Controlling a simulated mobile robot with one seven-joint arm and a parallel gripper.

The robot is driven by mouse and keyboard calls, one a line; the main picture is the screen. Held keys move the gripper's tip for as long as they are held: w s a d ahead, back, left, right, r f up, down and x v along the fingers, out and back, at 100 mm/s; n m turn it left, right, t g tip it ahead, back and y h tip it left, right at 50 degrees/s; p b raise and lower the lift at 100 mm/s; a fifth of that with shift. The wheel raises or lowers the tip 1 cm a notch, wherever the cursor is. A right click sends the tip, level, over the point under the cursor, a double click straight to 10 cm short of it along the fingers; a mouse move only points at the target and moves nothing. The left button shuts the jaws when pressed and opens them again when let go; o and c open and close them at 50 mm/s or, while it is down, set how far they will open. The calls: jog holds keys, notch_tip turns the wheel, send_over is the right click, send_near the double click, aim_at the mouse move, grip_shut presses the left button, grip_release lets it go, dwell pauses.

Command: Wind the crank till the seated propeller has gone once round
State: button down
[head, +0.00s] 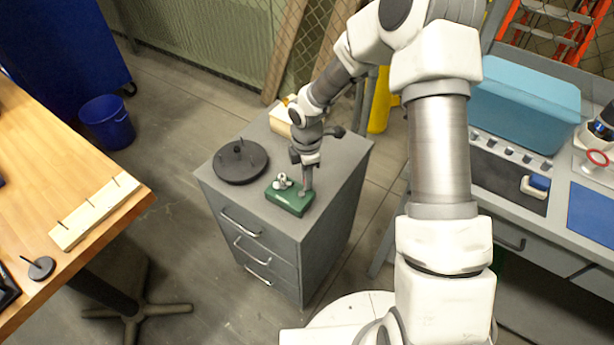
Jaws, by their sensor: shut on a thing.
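A small green box (288,201) sits on top of the grey drawer cabinet, near its front edge. A small pale propeller (281,182) stands on the left part of the box top. My gripper (306,186) points down at the right part of the box and is shut on the crank. The crank is mostly hidden by the fingers and too small to make out clearly. The propeller is just left of my gripper, apart from it.
A dark round stand with pegs (240,163) is left of the green box on the cabinet (268,243). A cream block (281,121) lies behind. A wooden table (90,150) with a pegged strip (97,212) is at left. A teal bin (525,100) stands on the right bench.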

jog(key=c, duration=0.8)
grip_release()
jog(key=shift+r, duration=0.1)
notch_tip(320, 180, up, 17)
jog(key=p, duration=0.2)
jog(key=shift+r, duration=0.15)
